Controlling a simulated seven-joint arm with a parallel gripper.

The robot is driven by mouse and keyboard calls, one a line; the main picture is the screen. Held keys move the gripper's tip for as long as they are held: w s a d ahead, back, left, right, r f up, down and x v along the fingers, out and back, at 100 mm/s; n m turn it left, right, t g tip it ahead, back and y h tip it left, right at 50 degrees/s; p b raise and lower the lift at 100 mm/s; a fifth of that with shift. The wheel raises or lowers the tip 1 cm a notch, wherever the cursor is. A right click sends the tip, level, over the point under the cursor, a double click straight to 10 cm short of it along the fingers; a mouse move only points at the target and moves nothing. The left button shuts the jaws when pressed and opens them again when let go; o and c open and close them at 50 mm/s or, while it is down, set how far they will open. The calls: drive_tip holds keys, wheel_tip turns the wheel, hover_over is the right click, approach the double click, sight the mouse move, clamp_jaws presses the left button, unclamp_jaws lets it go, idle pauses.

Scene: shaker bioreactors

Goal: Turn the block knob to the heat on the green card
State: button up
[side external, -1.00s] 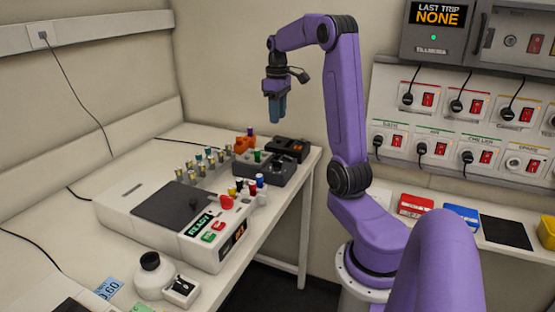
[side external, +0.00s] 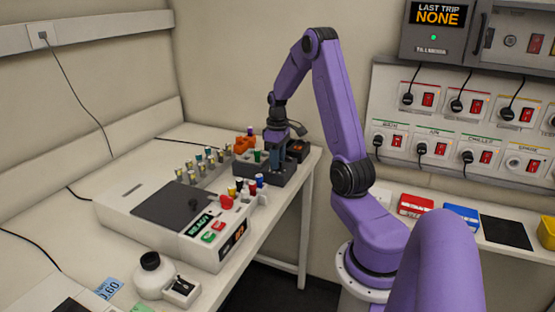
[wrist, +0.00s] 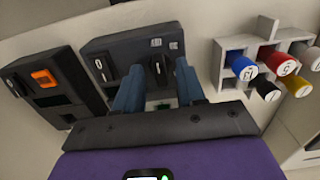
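The dark heating block (side external: 268,178) stands at the far end of the bench, partly hidden by my gripper in the side view. In the wrist view the block (wrist: 128,45) shows two black controls on its face, one (wrist: 103,70) left of my left finger. A black knob (wrist: 158,66) shows between my two blue fingers, nearer the right one. My gripper (wrist: 158,85) is open, its fingers apart; in the side view it (side external: 279,158) points down at the block. I cannot tell whether it touches the knob. A green card edge (side external: 142,308) shows at the bottom, its writing unreadable.
A second dark unit with an orange switch (wrist: 45,77) stands left of the block in the wrist view. A grey rack with coloured caps (wrist: 222,65) stands to the right. A white shaker (side external: 120,212) and several vials stand nearer on the bench.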

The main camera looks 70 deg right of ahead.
drive_tip(key=shift+f, duration=0.15)
clamp_jaws()
